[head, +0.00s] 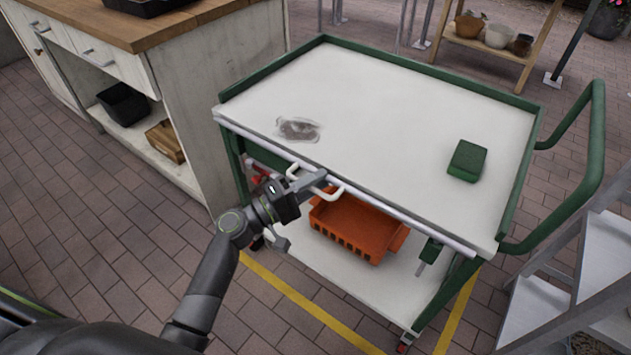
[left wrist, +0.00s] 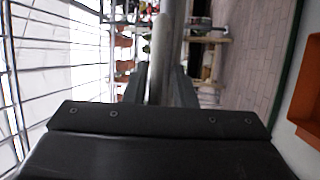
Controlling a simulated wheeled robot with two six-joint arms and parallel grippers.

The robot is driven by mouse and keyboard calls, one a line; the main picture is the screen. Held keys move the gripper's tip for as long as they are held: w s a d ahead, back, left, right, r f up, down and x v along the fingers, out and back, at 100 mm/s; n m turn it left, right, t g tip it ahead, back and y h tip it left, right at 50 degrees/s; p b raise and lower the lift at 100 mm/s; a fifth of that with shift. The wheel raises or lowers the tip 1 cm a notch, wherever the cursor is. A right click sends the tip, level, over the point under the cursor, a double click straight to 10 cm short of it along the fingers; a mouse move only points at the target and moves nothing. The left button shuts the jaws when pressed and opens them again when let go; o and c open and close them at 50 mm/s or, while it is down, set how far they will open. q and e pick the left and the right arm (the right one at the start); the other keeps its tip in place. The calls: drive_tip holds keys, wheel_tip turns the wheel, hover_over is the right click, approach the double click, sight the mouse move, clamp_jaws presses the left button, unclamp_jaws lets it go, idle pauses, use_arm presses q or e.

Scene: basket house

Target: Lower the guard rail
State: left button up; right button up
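The guard rail (head: 400,215) is a grey bar along the near long edge of a green-framed cart's white top (head: 380,100). It sits about level with the top. A white looped handle (head: 336,194) sticks out from its left part. My left gripper (head: 312,180) is at this handle, its fingers on either side of it. In the left wrist view, a pale rounded bar (left wrist: 158,60) runs between the two dark fingers, close against both; the gripper looks shut on it. The exact contact is partly hidden. My right gripper is in neither view.
A dark smudge (head: 298,128) and a green sponge-like block (head: 468,160) are on the cart top. An orange crate (head: 358,228) is on the lower shelf. A cabinet (head: 215,85) stands close left, a grey stepladder (head: 590,270) close right. Brick floor lies in front.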

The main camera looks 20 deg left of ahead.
use_arm(q)
drive_tip(key=shift+o, duration=0.6)
